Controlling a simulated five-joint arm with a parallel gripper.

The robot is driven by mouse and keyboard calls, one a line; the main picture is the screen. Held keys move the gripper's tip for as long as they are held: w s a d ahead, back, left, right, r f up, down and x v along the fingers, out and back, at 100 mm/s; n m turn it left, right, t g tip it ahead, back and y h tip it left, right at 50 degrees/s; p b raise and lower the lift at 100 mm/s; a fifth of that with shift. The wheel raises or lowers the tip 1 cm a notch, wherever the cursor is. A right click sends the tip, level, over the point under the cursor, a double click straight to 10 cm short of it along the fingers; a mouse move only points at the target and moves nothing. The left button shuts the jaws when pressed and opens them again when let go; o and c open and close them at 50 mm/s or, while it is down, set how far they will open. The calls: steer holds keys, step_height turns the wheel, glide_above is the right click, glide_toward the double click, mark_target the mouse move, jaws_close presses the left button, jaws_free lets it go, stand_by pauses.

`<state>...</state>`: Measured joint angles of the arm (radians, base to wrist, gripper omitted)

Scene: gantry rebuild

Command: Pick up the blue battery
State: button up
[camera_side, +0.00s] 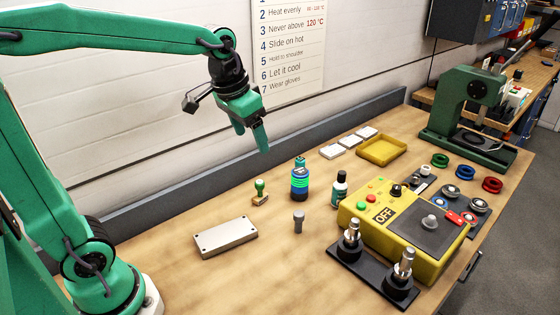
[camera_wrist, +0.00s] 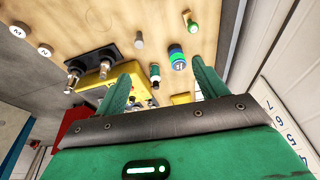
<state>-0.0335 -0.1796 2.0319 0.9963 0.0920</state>
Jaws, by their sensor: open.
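A blue cylinder with green bands (camera_side: 299,187), which looks like the blue battery, stands upright on the wooden bench in the side view. It also shows in the wrist view (camera_wrist: 177,57), seen between my finger tips but farther away. My gripper (camera_side: 256,138) is in the air above the bench, up and to the left of the battery in the side view. It points down, well apart from the battery. In the wrist view my two green fingers (camera_wrist: 166,64) are spread with nothing between them.
Close around the battery are a green-handled stamp (camera_side: 260,192), a grey peg (camera_side: 298,222) and a dark bottle (camera_side: 340,188). A metal plate (camera_side: 226,237) lies to the left. A yellow control box (camera_side: 430,258) stands to the right. A yellow tray (camera_side: 382,152) lies behind.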

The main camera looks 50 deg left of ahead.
steer(key=w+a+f+g, duration=0.15)
steer(key=w+f, duration=0.35)
steer(key=w, duration=0.5)
steer(key=m+g, duration=0.1)
steer(key=g, duration=0.1)
glide_above(300, 171)
step_height(300, 171, down, 9)
steer(key=shift+f, duration=0.1)
steer(key=shift+w+a+f, duration=0.1)
steer(key=shift+w+f, duration=0.05)
steer(key=shift+f, duration=0.15)
steer(key=shift+f, duration=0.1)
steer(key=shift+f, duration=1.2)
steer(key=shift+f, duration=0.1)
steer(key=shift+f, duration=2.5)
